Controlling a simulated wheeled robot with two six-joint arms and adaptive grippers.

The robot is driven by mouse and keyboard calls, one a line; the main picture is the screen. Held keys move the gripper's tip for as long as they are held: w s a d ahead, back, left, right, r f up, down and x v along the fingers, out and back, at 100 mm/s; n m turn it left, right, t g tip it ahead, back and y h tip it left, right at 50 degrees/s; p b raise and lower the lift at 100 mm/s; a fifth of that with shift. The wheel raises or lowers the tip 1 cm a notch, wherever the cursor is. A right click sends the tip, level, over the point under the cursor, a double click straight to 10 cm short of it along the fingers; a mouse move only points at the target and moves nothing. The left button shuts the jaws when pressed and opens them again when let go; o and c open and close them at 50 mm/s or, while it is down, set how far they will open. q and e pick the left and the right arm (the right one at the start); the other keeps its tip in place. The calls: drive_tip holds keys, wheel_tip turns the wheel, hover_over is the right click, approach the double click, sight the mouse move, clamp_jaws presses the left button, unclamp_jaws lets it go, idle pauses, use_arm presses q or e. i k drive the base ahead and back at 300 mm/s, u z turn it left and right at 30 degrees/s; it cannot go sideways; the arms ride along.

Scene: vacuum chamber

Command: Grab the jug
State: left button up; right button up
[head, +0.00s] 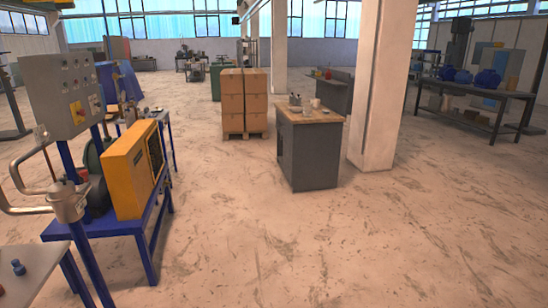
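I cannot single out the jug with certainty. Several small items stand on the wooden top of a grey cabinet (309,155) in the middle distance. Among them are a pale cup-like vessel (315,104) and a container with thin things sticking out (295,100); both are too small to identify. Blue rounded vessels (488,79) stand on the long dark table at the right, also too small to identify surely. Neither of my grippers shows in the head view.
A blue-framed machine with a yellow box (131,171) and a grey control panel (66,94) fills the left. Stacked cartons (244,102) stand behind the cabinet, a pillar (380,85) to its right. A dark table (475,91) stands far right. The foreground floor is clear.

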sight(307, 106)
drive_tip(key=i, duration=5.3)
drive_tip(key=z, duration=1.15)
drive_tip(key=i, duration=2.1)
drive_tip(key=z, duration=0.4)
